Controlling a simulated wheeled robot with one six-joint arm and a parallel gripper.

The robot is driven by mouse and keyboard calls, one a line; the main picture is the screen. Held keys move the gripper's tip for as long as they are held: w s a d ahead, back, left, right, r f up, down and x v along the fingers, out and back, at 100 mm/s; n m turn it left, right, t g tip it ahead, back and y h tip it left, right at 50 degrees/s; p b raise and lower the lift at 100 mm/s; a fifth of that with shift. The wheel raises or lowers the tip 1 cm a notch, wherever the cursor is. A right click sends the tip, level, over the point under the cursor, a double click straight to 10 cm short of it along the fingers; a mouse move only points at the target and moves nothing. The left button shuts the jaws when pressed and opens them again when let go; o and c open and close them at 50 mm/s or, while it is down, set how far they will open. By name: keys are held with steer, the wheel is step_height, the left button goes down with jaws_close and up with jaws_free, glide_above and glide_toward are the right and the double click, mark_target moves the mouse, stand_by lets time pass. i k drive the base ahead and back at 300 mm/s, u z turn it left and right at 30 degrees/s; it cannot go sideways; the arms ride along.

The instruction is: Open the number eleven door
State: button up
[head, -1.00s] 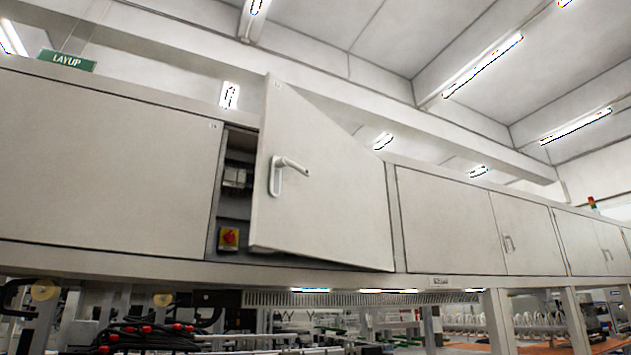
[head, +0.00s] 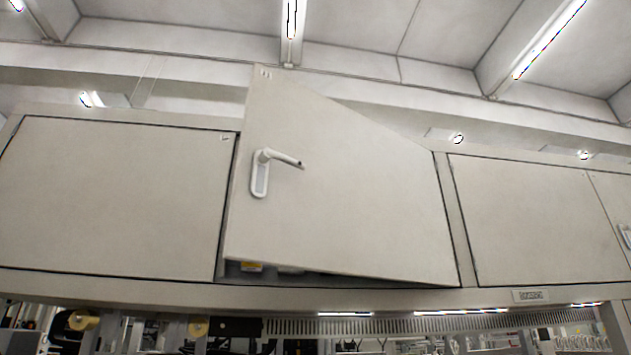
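A large pale grey cabinet door (head: 340,190) stands partly open in the middle of the head view. It is hinged on its right side, and its left edge swings out towards me. A small mark at its top left corner looks like 11 but is too small to read surely. Its white lever handle (head: 262,172) sits near the left edge, with the lever pointing right. Through the gap under the door, a bit of the cabinet inside shows, with a yellow part (head: 251,267). My gripper is not in view.
A closed panel (head: 115,205) lies to the left and another closed door (head: 535,220) to the right. A small label plate (head: 530,295) and a vent grille (head: 380,325) are below. Equipment shows under the cabinet row; open space there is hard to judge.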

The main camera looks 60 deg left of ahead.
mark_target(367, 202)
steer(key=u, duration=0.15)
steer(key=i, duration=0.65)
steer(key=u, duration=1)
steer(key=i, duration=0.5)
steer(key=u, duration=0.55)
